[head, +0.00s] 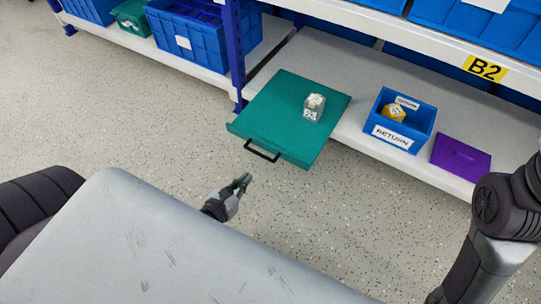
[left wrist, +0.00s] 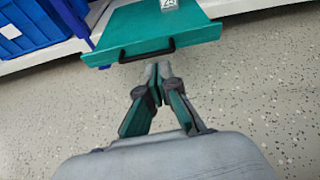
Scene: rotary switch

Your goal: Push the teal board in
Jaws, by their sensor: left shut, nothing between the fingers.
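The teal board (head: 268,110) lies on the lower shelf and sticks out past the shelf's front edge. It has a black handle (head: 262,151) on its front edge. A grey block with a white label (head: 313,107) stands on the board. In the left wrist view the board (left wrist: 130,29) and its handle (left wrist: 146,52) are just beyond my fingers. My left gripper (head: 243,179) is shut and empty, in front of the board and apart from the handle. It also shows in the left wrist view (left wrist: 157,70). My right gripper is not in view.
A blue RETURN bin (head: 420,135) with a yellow block (head: 395,112) stands right of the board. A purple plate (head: 461,156) lies further right. A blue shelf post (head: 236,45) rises behind the board's left. The speckled floor before the shelf is clear.

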